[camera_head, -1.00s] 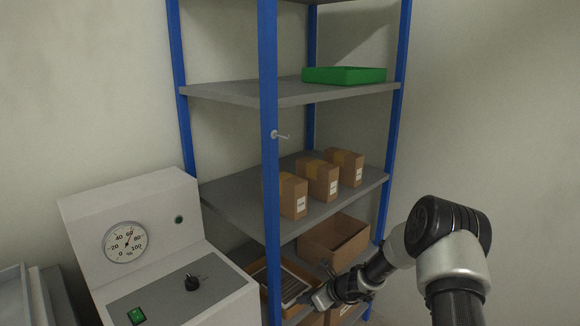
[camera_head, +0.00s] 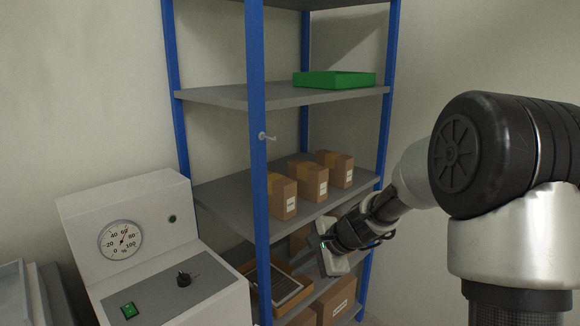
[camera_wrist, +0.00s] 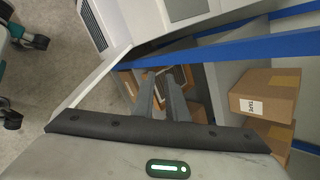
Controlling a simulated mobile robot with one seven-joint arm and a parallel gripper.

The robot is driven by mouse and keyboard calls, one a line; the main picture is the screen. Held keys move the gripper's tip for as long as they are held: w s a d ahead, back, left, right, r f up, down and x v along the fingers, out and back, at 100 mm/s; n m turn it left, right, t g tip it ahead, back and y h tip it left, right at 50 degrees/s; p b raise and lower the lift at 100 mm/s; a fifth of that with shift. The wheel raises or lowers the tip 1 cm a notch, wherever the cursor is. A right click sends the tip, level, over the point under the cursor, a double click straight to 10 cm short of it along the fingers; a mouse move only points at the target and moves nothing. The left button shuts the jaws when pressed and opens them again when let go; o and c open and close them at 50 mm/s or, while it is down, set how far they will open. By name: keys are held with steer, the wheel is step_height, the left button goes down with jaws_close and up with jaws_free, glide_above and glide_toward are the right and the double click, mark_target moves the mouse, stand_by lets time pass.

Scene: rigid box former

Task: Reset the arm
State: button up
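My arm (camera_head: 455,155) reaches in from the right in the head view, bent at a large black joint. My gripper's hand (camera_head: 334,262) is in front of the lower part of the shelf rack. In the wrist view, my gripper (camera_wrist: 160,76) shows two dark fingers with a narrow gap between them and nothing held. The fingers point toward the rack's lower level, where a brown box with a dark slatted insert (camera_head: 287,288) sits on the shelf. The fingertips are not clearly visible in the head view.
A blue-posted rack (camera_head: 258,170) holds brown cartons (camera_head: 311,183) and a green tray (camera_head: 334,79). A white machine with a gauge (camera_head: 120,240) stands at left. In the wrist view, a carton (camera_wrist: 263,97) is close to the right, and open floor (camera_wrist: 45,85) shows at left.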

steer(key=s+r+n+h, duration=0.1)
steer(key=s+r+n, duration=0.4)
steer(key=s+r, duration=0.25)
steer(key=s+d+r+n+h, duration=0.3)
steer(key=s+d+n, duration=0.25)
steer(key=s, duration=0.65)
steer(key=s+d+r+n+h, duration=0.35)
steer(key=s+d, duration=0.25)
steer(key=s, duration=0.5)
step_height(320, 180, up, 22)
steer(key=y+p, duration=0.1)
steer(key=p, duration=2.1)
steer(key=shift+f, duration=0.1)
